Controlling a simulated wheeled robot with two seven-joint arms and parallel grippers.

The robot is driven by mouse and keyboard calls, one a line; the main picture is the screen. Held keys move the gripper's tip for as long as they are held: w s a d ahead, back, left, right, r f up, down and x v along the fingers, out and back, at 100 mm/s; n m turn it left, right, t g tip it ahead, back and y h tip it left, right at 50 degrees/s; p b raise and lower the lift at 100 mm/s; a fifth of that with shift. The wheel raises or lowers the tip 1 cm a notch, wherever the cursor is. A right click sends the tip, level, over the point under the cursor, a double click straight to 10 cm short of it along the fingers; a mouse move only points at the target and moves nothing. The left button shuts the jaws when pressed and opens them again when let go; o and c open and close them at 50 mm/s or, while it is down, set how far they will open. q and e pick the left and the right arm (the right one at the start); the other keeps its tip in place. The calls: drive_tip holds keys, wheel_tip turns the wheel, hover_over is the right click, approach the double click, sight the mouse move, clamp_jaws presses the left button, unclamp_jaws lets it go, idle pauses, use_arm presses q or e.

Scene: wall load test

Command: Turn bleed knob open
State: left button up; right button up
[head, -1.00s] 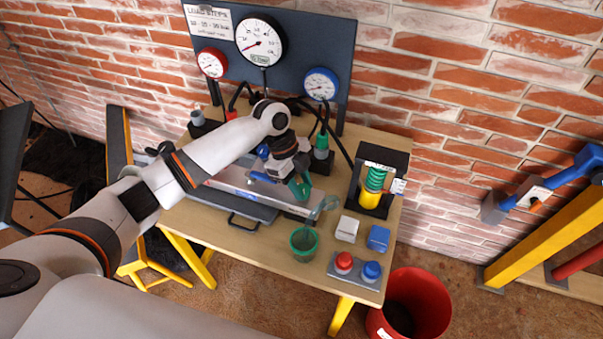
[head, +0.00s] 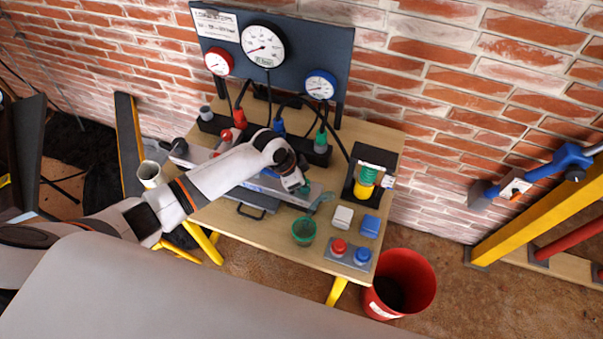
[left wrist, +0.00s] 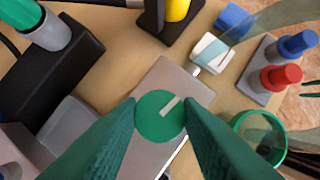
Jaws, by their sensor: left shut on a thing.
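The green round knob (left wrist: 156,122) with a pale index bar sits on a grey metal block (left wrist: 166,82) in the left wrist view. The bar slants up to the right. My left gripper (left wrist: 159,108) has its two green fingertips on either side of the knob, shut on it. In the head view my left gripper (head: 301,188) reaches down to the grey block (head: 316,190) on the table, and the wrist hides the knob. My right gripper does not show.
A yellow-and-green cylinder stand (head: 366,181) stands to the right. The gauge panel (head: 300,57) rises behind. A red bin (head: 405,282) stands on the floor.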

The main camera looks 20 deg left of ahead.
use_arm(q)
drive_tip(key=shift+n+t+p, duration=0.3)
drive_tip(key=shift+n+p, duration=0.4)
drive_tip(key=shift+n, duration=0.1)
drive_tip(key=o, duration=1)
drive_tip(key=shift+y, duration=0.3)
drive_tip(key=b+v, duration=0.1)
drive_tip(key=v, duration=1.1)
